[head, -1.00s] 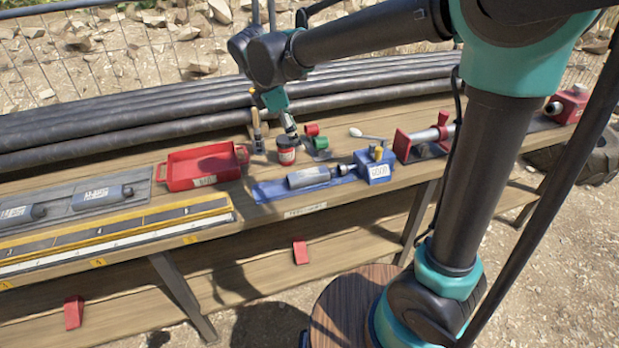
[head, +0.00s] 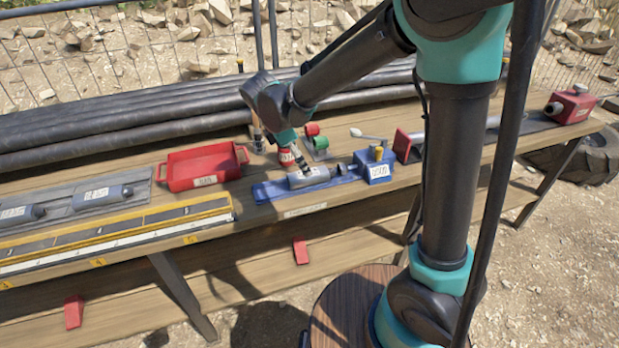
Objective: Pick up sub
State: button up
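A grey cylinder, which looks like the sub (head: 316,176), lies on a blue mat (head: 272,191) on the wooden bench. Its narrower end points right, towards a blue block with a white label (head: 377,171). My gripper (head: 297,170) points down at the left part of the cylinder, at or just above it. The fingers are too small to tell whether they are open or shut, or whether they touch it. My wrist and gripper partly hide the red can (head: 284,158) behind.
A red tray (head: 205,165) stands left of the mat. Red and green pieces (head: 316,137) and a spoon-like tool (head: 366,134) lie behind the cylinder. A red stand (head: 403,146) is to the right, and black pipes (head: 130,130) run along the back.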

aim_at(312, 177)
jog(key=shift+x, duration=2.65)
jog(key=shift+c, duration=0.6)
jog(key=shift+r, duration=0.1)
jog(key=c, duration=1.4)
